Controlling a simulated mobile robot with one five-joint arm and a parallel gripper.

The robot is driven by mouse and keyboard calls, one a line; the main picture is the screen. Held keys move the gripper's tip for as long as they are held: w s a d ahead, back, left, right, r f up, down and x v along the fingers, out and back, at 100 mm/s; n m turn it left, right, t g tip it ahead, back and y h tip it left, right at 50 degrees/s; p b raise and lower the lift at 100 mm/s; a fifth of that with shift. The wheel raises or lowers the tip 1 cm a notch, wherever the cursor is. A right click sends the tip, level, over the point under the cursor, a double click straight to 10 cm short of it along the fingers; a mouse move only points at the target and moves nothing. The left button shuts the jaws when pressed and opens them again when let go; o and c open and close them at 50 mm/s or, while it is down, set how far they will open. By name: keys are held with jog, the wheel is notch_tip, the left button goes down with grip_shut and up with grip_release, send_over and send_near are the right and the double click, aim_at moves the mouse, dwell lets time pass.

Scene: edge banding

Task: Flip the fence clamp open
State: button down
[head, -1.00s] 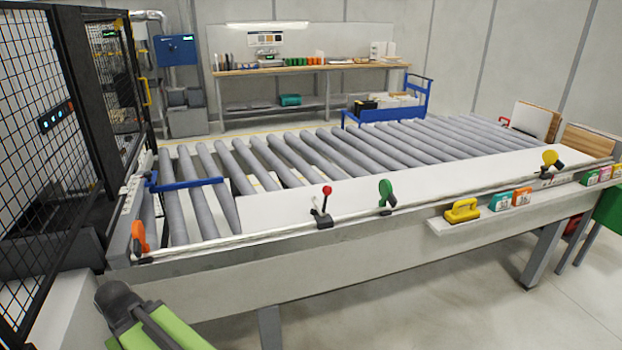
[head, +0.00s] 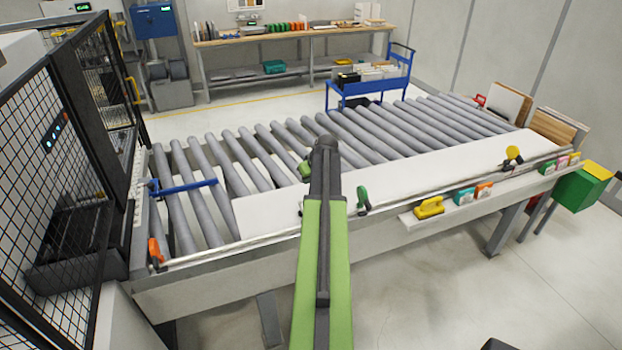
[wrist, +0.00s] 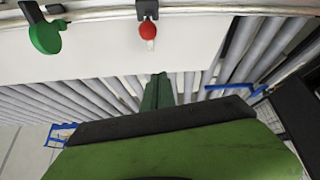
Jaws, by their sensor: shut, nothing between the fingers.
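The fence clamp (wrist: 147,9) shows at the top centre of the wrist view as a black body on the metal fence rail with a red ball knob (wrist: 148,30). In the head view it is mostly hidden behind my arm. My gripper (wrist: 158,80) is shut and empty, with its green fingers pointing at the clamp and a gap between them. In the head view only a small green part of my gripper (head: 305,170) shows beside the dark wrist. The white panel (wrist: 110,52) lies under the clamp's knob.
A green paddle (head: 362,198) stands on the rail just right of my arm, an orange one (head: 155,250) at the left end and a yellow one (head: 513,154) at the right. A yellow-handled tool (head: 430,207) sits on the front ledge. Rollers (head: 290,150) lie behind the panel.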

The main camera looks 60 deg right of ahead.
jog(key=shift+s+d, duration=0.25)
jog(key=shift+d, duration=0.05)
jog(key=b+x, duration=1)
jog(key=x, duration=0.1)
jog(key=s, duration=0.1)
jog(key=s+a, duration=0.2)
jog(key=s, duration=0.1)
jog(key=shift+r, duration=0.2)
jog(key=shift+w+f, duration=0.1)
